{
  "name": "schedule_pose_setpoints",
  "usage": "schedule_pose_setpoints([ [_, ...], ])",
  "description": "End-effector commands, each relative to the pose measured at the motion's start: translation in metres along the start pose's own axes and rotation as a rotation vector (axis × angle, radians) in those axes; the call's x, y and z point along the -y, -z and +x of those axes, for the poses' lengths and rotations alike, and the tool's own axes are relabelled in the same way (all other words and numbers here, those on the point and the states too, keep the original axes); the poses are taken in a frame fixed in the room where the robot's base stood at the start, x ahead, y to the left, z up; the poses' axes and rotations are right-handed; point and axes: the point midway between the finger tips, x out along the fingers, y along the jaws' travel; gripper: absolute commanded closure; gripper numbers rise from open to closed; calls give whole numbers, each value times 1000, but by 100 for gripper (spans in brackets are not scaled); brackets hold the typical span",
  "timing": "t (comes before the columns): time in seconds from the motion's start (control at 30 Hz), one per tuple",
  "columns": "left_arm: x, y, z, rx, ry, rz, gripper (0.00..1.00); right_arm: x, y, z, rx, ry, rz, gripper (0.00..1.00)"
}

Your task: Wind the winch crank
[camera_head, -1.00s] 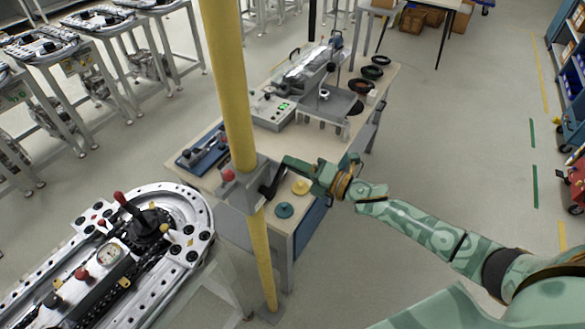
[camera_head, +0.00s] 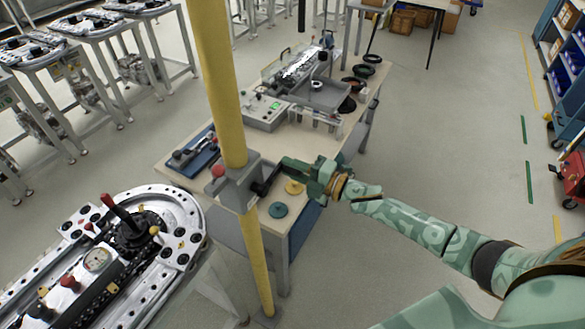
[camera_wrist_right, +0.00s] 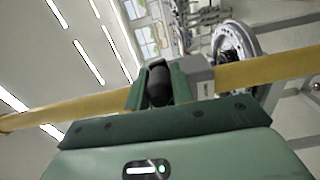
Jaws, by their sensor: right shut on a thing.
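My right gripper (camera_head: 287,167) is at the crank's outer end, to the right of the post. In the right wrist view, the black crank handle (camera_wrist_right: 159,86) sits between the two green fingers of my right gripper (camera_wrist_right: 158,96), which are shut on it. The fingers partly hide the handle. My left gripper is not in view.
A workbench (camera_head: 345,125) with a grey device (camera_head: 264,112), black rings and a yellow and a teal disc (camera_head: 278,210) stands behind the winch. An oval track table (camera_head: 180,200) is at lower left.

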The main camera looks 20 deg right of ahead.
Motion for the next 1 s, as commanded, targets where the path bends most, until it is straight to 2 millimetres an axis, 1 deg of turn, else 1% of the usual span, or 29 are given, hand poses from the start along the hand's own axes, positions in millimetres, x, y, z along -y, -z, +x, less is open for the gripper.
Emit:
schedule_pose_setpoints([
  [0.03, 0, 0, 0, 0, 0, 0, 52, 4, 1, -1, 0, 5, 0, 100],
  [0.37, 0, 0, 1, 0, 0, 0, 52, 6, 2, -1, 0, 10, -3, 100],
  [0.4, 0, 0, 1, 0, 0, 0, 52, 6, 2, -1, 0, 10, -4, 66],
  [0.43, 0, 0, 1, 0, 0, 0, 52, 6, 1, -1, 0, 10, -4, 57],
  [0.47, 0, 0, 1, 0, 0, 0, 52, 5, 1, -1, 0, 10, -4, 55],
  [0.77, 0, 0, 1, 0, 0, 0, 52, 4, 1, -3, 0, 7, -4, 55],
  [0.87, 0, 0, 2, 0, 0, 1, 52, 5, 1, -13, 1, 8, -2, 55],
  [0.97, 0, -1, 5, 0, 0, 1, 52, 5, 1, -32, -1, 9, -4, 55],
  [1.0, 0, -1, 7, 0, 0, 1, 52, 6, 1, -43, 0, 10, -4, 55],
])
